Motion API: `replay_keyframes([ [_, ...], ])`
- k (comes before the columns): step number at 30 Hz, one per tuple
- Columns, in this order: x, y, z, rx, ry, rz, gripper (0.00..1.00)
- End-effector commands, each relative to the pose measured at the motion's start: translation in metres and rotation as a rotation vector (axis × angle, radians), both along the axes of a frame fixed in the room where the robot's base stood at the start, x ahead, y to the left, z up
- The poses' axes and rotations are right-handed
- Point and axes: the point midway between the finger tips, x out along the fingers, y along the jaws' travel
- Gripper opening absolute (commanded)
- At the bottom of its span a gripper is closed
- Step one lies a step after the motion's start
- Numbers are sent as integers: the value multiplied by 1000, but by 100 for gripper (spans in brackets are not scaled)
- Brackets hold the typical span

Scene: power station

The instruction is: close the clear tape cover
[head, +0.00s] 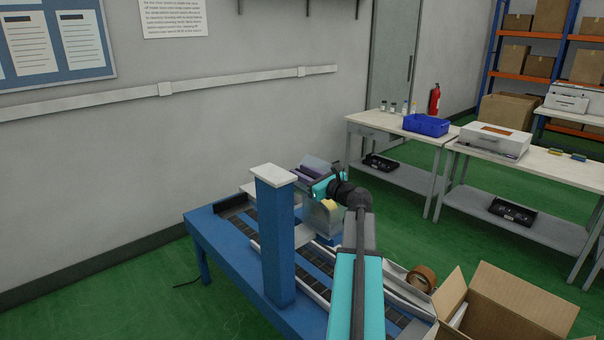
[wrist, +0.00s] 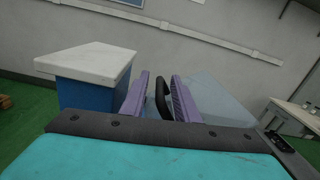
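The clear tape cover shows in the wrist view as a pale see-through panel (wrist: 217,100) right of my fingers. In the head view, a see-through box-like part (head: 322,218), which seems to be the same cover, sits on the blue taping machine (head: 222,240), partly behind my arm. I cannot tell how far open it is. My gripper (wrist: 160,103) has two purple fingers apart, with a curved black handle (wrist: 162,92) between them and gaps visible beside it. The gripper (head: 312,168) also shows above the machine in the head view, partly hidden by my wrist.
A blue column with a white top (head: 273,230) stands close left of my arm; it also shows in the wrist view (wrist: 88,80). A tape roll (head: 423,277) and an open carton (head: 505,310) are at the front right. A wall is behind the machine.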

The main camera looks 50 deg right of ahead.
Motion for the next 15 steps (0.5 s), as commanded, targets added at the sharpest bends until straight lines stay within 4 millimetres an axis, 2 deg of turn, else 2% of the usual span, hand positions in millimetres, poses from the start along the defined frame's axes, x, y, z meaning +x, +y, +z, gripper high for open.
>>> replay_keyframes([
  [2,0,0,0,0,0,0,28],
  [7,-1,0,0,0,0,0,1],
  [11,-1,0,0,0,0,0,0],
  [12,-3,5,0,0,0,-2,0],
  [15,-1,0,0,2,0,-1,0],
])
